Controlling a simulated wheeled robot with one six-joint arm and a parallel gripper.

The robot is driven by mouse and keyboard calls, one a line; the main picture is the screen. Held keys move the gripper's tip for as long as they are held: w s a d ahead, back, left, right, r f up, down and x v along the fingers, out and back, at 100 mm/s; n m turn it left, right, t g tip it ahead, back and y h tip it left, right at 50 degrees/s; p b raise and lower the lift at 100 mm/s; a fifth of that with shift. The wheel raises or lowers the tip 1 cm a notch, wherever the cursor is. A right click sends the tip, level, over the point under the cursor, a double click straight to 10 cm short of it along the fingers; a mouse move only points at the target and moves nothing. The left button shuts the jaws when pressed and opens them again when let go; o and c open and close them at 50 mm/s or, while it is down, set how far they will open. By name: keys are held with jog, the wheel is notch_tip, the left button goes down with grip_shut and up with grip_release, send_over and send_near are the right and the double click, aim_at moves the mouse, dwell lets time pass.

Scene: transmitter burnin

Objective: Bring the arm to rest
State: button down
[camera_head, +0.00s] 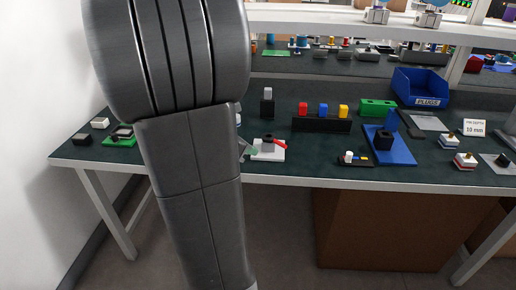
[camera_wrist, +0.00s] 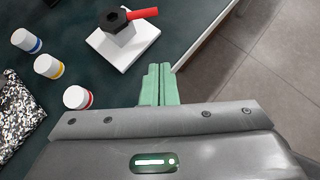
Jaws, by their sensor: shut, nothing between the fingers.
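My gripper (camera_wrist: 158,84) shows in the wrist view as two pale green fingers side by side, shut and with nothing between them. The fingers are near the table's edge, below a white block fixture (camera_wrist: 124,40) with a dark hexagonal top and a red handle. I cannot tell how high they are above the table. In the head view my arm stands large and grey at the left-centre and hides part of the table. Only a bit of pale green, likely a fingertip, shows beside the arm near the white fixture (camera_head: 267,150).
The dark green table (camera_head: 310,170) holds a blue PLUGS bin (camera_head: 420,86), a blue stand (camera_head: 392,147) and a rack of coloured blocks (camera_head: 320,124). White caps (camera_wrist: 77,97) and a speckled pouch (camera_wrist: 18,115) lie left of my fingers. Open floor (camera_wrist: 262,85) lies beyond the edge.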

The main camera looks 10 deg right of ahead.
jog(key=shift+s+a+r, duration=0.3)
jog(key=shift+a+r, duration=0.15)
jog(key=shift+d, duration=0.1)
